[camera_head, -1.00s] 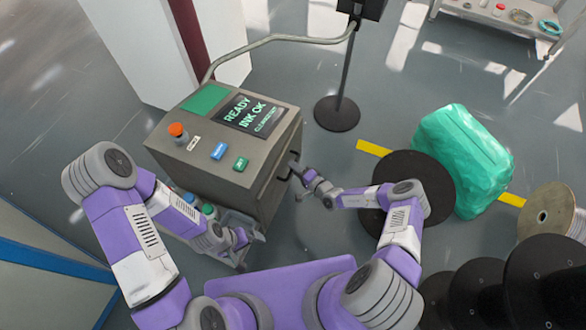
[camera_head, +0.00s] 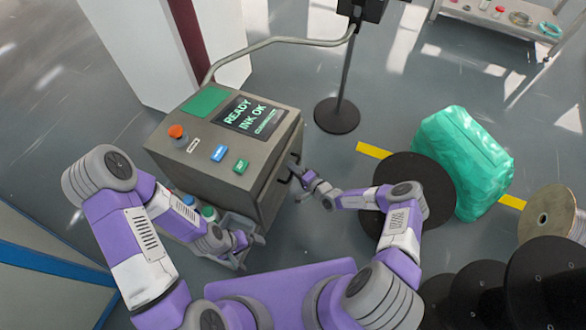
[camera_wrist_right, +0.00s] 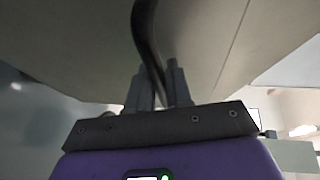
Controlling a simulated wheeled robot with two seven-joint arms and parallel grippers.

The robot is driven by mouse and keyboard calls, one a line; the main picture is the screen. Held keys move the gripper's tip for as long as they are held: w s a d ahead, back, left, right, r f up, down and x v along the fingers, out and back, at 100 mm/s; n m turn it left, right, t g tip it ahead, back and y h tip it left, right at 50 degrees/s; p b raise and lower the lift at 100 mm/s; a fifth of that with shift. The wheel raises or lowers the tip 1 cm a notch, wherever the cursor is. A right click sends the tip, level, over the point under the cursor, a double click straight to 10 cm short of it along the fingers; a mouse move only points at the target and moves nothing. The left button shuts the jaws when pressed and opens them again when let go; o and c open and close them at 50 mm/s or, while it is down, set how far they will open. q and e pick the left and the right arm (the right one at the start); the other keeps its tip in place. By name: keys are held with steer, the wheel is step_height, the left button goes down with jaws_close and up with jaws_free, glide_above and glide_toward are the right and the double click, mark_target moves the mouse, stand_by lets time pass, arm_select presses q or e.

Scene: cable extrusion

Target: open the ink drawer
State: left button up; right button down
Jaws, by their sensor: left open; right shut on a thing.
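The grey ink machine (camera_head: 215,180) stands left of centre in the head view, with a screen reading READY and INK OK. A dark handle (camera_head: 287,178) is on its right side face. In the right wrist view the handle shows as a dark curved bar (camera_wrist_right: 146,35). My right gripper (camera_head: 297,172) is at this handle; in the wrist view its fingers (camera_wrist_right: 160,88) are shut around the bar. The drawer's edges cannot be made out clearly. My left gripper (camera_head: 252,239) is open, low beside the machine's front, near the small cart.
Bottles with coloured caps (camera_head: 208,212) stand on the small cart (camera_head: 238,222) at the machine's front. A black stand base (camera_head: 337,115) is behind right. Black reels (camera_head: 430,185) and a green wrapped bundle (camera_head: 462,160) stand to the right. Grey floor shows between machine and reels.

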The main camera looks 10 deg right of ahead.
steer(key=s+d+p, duration=0.1)
steer(key=s+d, duration=0.7)
steer(key=d, duration=0.4)
steer(key=s+d+p, duration=0.1)
steer(key=s+d, duration=0.7)
steer(key=d, duration=0.4)
steer(key=shift+s+d, duration=0.3)
steer(key=shift+d, duration=0.05)
steer(key=c, duration=1.4)
jaws_free()
steer(key=p+v, duration=0.1)
steer(key=v, duration=0.6)
steer(key=shift+s+d, duration=0.2)
steer(key=shift+s, duration=0.05)
